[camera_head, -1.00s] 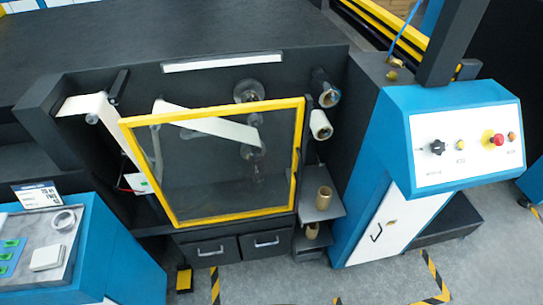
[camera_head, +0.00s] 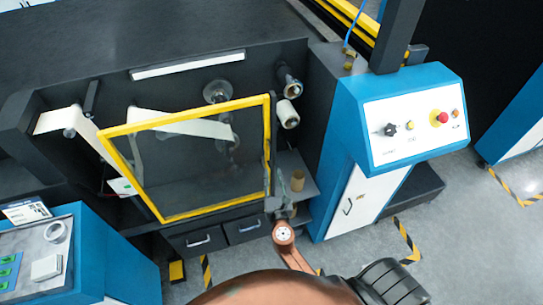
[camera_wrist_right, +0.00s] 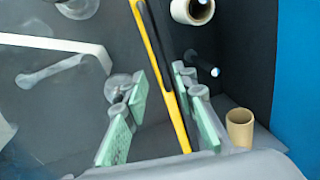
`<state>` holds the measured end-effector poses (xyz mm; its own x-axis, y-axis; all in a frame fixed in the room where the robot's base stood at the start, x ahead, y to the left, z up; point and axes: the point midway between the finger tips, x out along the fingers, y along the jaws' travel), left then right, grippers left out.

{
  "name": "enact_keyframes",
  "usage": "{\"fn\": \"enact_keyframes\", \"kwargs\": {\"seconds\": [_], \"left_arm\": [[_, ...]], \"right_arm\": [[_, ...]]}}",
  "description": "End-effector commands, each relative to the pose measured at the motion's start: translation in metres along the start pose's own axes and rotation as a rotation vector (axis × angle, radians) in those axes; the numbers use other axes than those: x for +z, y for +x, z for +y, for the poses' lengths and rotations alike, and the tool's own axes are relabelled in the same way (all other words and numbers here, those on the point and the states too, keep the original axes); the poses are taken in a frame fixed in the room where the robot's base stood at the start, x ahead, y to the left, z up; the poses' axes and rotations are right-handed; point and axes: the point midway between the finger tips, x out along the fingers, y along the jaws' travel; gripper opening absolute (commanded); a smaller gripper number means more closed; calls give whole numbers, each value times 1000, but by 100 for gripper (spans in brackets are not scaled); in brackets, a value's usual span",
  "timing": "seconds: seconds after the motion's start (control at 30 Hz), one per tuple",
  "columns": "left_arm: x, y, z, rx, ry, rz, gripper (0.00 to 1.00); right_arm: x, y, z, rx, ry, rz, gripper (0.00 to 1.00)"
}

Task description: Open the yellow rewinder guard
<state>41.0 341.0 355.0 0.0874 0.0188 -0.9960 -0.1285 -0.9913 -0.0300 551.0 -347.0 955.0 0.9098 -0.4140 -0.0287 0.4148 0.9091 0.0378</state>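The yellow rewinder guard (camera_head: 185,114) is a yellow frame with a clear pane, standing shut across the rewinder front in the head view. A dark upright bar (camera_head: 273,150) runs along its right edge. My right gripper (camera_head: 278,203) is at the lower right corner of the guard. In the right wrist view, its green-padded fingers (camera_wrist_right: 160,82) are open, one on each side of the guard's yellow edge (camera_wrist_right: 172,95) and the dark bar (camera_wrist_right: 157,45). I see gaps beside both pads, and contact cannot be told. My left gripper is out of view.
A shelf with a tan cardboard core (camera_head: 297,181) stands just right of the gripper, also in the wrist view (camera_wrist_right: 240,128). Roller ends (camera_head: 287,113) stick out above it. A blue control cabinet (camera_head: 345,100) stands further right. Open floor (camera_head: 370,240) lies in front.

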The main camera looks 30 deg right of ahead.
Motion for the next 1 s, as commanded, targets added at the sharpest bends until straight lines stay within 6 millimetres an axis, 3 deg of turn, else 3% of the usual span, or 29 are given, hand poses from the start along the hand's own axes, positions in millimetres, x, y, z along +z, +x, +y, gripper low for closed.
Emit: {"fn": "enact_keyframes", "kwargs": {"seconds": [0.1, 0.6, 1.0], "left_arm": [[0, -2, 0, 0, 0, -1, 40], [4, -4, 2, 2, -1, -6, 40], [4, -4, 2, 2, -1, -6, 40]], "right_arm": [[16, 4, 1, -5, -41, -30, 26], [17, 71, 0, -5, -41, -29, 26], [17, 77, 0, -5, -40, -28, 24]]}}
